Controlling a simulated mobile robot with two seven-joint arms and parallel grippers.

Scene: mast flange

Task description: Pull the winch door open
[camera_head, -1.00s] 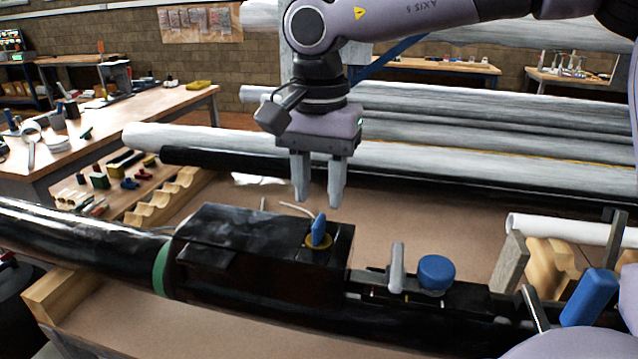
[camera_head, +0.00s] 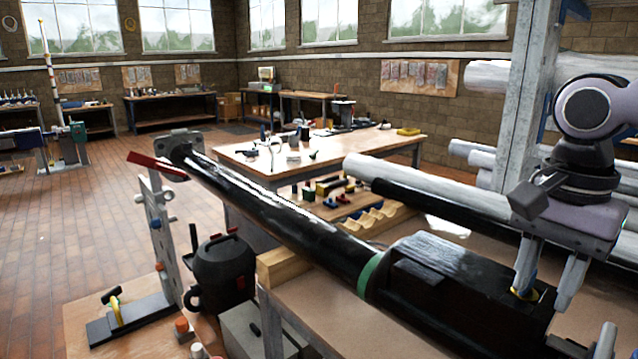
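The black winch housing (camera_head: 435,275) sits on the black mast (camera_head: 290,225), just right of a green band. Its lid looks shut, though I cannot make out the door's edge clearly. The blue latch with a yellow ring (camera_head: 522,294) at its right end is mostly hidden behind a finger of my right gripper (camera_head: 543,297). That gripper points down with its two fingers apart and nothing between them, over the right end of the housing. I cannot tell whether it touches the latch. My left gripper is not in view.
A wooden block (camera_head: 284,266) supports the mast by the workbench edge. Pale spars (camera_head: 430,185) lie behind on a rack with a grey upright (camera_head: 525,95). A black pot-like canister (camera_head: 222,270) and a tool stand are at lower left. Open tiled floor (camera_head: 70,215) lies left.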

